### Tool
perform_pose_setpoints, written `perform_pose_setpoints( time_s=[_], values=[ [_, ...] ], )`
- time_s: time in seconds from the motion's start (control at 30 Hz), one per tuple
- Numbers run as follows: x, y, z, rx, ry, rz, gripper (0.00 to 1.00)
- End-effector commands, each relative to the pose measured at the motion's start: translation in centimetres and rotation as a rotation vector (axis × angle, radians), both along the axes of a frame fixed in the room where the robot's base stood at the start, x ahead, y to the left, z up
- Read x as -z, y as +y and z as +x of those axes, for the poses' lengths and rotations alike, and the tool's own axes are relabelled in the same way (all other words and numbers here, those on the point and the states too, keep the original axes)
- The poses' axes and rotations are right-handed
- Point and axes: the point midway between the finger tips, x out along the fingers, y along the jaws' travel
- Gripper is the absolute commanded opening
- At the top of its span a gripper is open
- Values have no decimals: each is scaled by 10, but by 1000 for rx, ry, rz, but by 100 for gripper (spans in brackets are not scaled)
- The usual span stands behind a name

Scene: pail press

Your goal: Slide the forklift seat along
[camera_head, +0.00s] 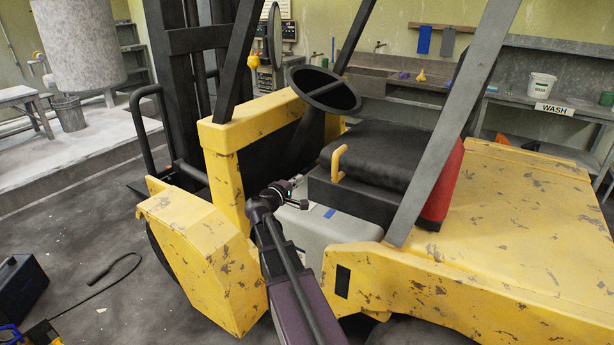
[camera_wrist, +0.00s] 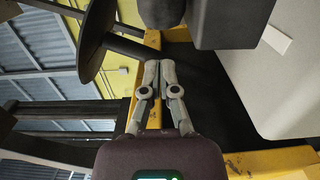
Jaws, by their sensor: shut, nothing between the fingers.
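The forklift seat (camera_head: 375,153) has a black cushion and a red back, and sits above a grey box in the yellow forklift. A yellow handle (camera_head: 338,162) stands at the cushion's near left edge. My gripper (camera_head: 298,183) is in the cab, left of the seat and a little below the handle, apart from both. In the wrist view my gripper (camera_wrist: 160,66) is shut with nothing between its fingers. Dark blocks at the top of that view may be part of the seat; I cannot tell. The handle is not clearly seen there.
The steering wheel (camera_head: 325,88) is above and beyond my gripper; it also shows in the wrist view (camera_wrist: 95,38). The grey box (camera_head: 325,232) is just right of my arm. Yellow body panels and a slanted grey post (camera_head: 455,125) bound the cab.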

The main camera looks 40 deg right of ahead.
Motion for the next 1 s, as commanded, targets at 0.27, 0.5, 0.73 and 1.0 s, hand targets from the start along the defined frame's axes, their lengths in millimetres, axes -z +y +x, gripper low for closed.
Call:
perform_pose_setpoints(
  time_s=[0.27, 0.5, 0.73, 1.0],
  values=[
    [0, 24, -9, 0, 0, 0, 0],
    [0, 26, -10, 0, 0, 0, 0],
    [0, 25, -10, 2, 0, 2, 27],
    [16, 36, -21, 23, -19, 100, 66]
  ],
)
